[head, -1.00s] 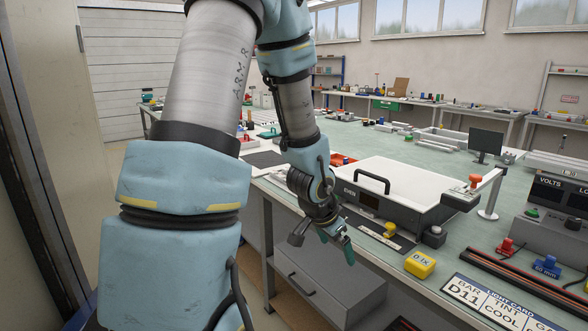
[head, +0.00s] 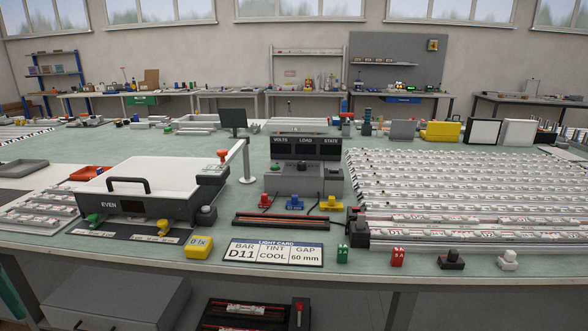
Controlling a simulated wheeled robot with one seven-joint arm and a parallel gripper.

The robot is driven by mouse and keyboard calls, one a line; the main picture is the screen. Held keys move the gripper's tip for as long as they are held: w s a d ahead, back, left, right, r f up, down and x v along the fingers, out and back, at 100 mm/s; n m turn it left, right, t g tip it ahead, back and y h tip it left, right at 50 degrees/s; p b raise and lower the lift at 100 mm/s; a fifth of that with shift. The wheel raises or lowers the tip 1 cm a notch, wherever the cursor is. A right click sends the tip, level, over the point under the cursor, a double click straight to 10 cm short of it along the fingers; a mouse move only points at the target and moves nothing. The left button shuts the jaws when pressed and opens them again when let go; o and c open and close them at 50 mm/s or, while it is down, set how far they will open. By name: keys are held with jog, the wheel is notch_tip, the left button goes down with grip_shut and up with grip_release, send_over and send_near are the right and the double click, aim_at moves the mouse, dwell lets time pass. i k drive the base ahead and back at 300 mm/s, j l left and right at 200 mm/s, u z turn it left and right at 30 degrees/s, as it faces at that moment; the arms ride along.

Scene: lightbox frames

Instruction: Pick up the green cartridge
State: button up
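A small green cartridge (head: 342,254) stands upright at the front edge of the bench in the head view, right of the light card (head: 273,253) and in front of a black end block on a rail. Its marking is too small to read. A red cartridge (head: 397,257) marked "5 A" stands to its right, with clear bench top between them. Nothing touches the green cartridge. My gripper is not in view; only a teal part at the lower left edge shows, and I cannot tell which part of my arm it is.
A black knob (head: 451,260) and a white knob (head: 508,260) stand farther right along the front edge. Rows of light bars (head: 450,190) fill the bench behind. A yellow cube (head: 199,246) and a large light box (head: 150,190) stand left. An open drawer or tray is below.

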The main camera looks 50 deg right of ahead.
aim_at(343, 249)
jog(key=k+l+z, duration=0.1)
jog(key=l, duration=0.2)
jog(key=k+l+z, duration=0.1)
jog(key=l, duration=0.2)
jog(key=k+l, duration=0.15)
jog(key=l, duration=0.2)
jog(key=k+l+z, duration=0.15)
jog(key=l, duration=0.15)
